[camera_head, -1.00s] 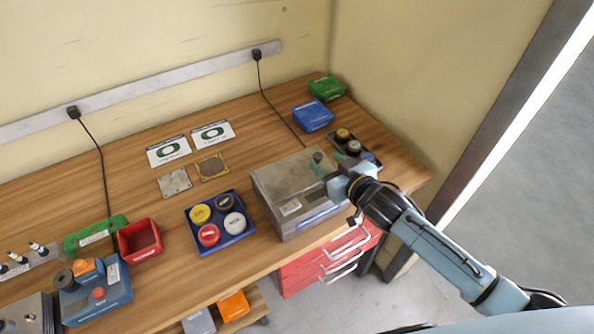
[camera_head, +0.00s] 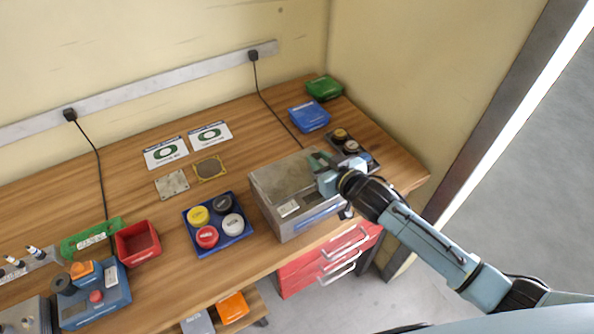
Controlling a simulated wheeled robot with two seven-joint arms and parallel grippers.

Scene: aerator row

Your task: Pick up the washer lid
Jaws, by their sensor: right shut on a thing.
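The washer is a grey metal box near the right end of the wooden bench, and its flat metal washer lid (camera_head: 282,175) covers the top. My right gripper (camera_head: 319,161) comes in from the right, over the right part of the lid. Its fingers are shut on the lid's small dark knob, which they now hide. The lid looks level and appears to rest on the washer body (camera_head: 283,224); I see no clear gap. My left gripper is out of view.
A blue tray (camera_head: 240,240) with several round coloured caps stands left of the washer. A blue box (camera_head: 309,117), a green box (camera_head: 324,88) and a dark holder (camera_head: 368,155) stand behind and right. A red bin (camera_head: 137,243) is farther left.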

